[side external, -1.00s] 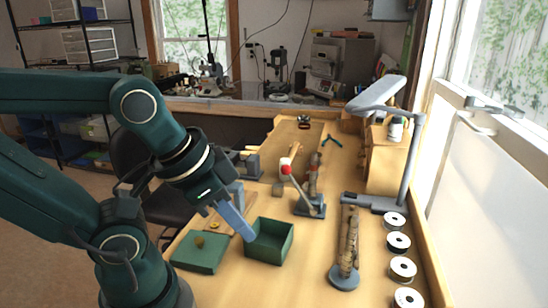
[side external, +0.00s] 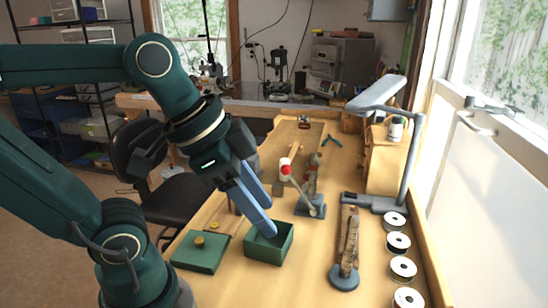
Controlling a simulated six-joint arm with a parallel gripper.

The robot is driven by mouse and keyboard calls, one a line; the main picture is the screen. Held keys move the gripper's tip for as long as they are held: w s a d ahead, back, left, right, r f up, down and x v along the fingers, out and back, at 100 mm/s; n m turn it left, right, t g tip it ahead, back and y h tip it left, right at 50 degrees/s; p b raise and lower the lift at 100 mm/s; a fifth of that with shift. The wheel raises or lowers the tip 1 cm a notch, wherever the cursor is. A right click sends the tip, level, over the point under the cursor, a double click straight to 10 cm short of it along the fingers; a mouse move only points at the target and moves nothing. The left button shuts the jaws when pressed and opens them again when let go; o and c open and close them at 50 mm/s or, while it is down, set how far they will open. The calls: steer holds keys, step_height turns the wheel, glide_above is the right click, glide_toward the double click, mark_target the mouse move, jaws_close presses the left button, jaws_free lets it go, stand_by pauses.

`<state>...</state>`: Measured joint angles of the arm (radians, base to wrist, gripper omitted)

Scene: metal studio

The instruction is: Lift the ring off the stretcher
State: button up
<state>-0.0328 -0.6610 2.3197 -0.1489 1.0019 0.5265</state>
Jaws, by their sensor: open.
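The stretcher (side external: 312,208) appears to be the blue-grey tool on the bench with an upright lever and a red knob (side external: 286,169). I cannot make out a ring on it; it is too small or hidden. My gripper (side external: 271,219) is open, with two long blue fingers pointing down and right. In the picture its fingertips overlap the open green box (side external: 279,251), left of the stretcher and apart from it. I see nothing between the fingers.
A tapered post on a round base (side external: 344,277) stands at right, beside several spools (side external: 398,243). A lamp (side external: 407,170) stands behind them. Bare bench (side external: 305,265) lies between box and post.

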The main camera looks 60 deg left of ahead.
steer(key=w+a+r+m+h, duration=0.1)
steer(key=w+r+m+h, duration=0.15)
steer(key=w+r, duration=0.35)
steer(key=t, duration=0.1)
glide_toward(311, 163)
steer(key=shift+n+h, duration=0.25)
steer(key=shift+h, duration=0.2)
steer(key=shift+a+x, duration=0.25)
steer(key=shift+x, duration=1.95)
steer(key=shift+a+x, duration=0.2)
steer(key=shift+x, duration=2)
steer(key=shift+w+f, duration=0.1)
steer(key=shift+f, duration=0.1)
jaws_close()
